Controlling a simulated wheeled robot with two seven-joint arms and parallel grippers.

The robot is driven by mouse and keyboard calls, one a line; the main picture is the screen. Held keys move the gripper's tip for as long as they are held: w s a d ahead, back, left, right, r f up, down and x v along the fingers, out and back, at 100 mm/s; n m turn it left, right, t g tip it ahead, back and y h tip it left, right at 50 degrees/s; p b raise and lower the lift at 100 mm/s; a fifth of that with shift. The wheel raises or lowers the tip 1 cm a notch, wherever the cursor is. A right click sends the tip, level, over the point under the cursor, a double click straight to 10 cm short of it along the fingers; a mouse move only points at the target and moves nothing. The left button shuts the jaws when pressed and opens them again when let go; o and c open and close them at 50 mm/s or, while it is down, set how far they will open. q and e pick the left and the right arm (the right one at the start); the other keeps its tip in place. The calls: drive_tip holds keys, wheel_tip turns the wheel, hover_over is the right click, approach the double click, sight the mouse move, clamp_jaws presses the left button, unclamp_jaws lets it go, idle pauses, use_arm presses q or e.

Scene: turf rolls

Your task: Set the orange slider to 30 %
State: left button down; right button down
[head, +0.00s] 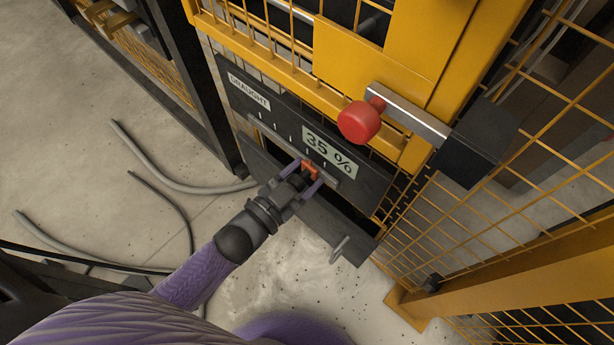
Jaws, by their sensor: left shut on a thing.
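The orange slider (309,168) sits on a horizontal track in a dark panel (283,117) labelled "DRAUGHT". A display (330,153) above the track reads 35 %. My left gripper (310,174) reaches up from the lower left and is shut on the orange slider, with a finger on either side of it. The fingers hide part of the slider and the track near it. My right gripper is not in view.
A red knob (359,122) on a metal bar juts out right of the display. Yellow mesh fencing (450,210) stands to the right. A dark drawer-like front with a metal handle (339,249) lies below the panel. Grey hoses (165,175) lie on the floor at left.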

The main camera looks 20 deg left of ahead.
use_arm(q)
drive_tip(key=shift+w+a, duration=0.2)
drive_tip(key=shift+a, duration=0.3)
drive_tip(key=shift+w+a, duration=0.15)
drive_tip(key=shift+a, duration=0.35)
drive_tip(key=shift+c, duration=1.1)
unclamp_jaws()
drive_tip(key=shift+d, duration=0.1)
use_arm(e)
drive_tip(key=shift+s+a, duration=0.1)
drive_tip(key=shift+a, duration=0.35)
use_arm(q)
drive_tip(key=shift+s, duration=0.15)
drive_tip(key=p+v, duration=0.4)
drive_tip(key=v, duration=0.5)
drive_tip(key=shift+s, duration=0.3)
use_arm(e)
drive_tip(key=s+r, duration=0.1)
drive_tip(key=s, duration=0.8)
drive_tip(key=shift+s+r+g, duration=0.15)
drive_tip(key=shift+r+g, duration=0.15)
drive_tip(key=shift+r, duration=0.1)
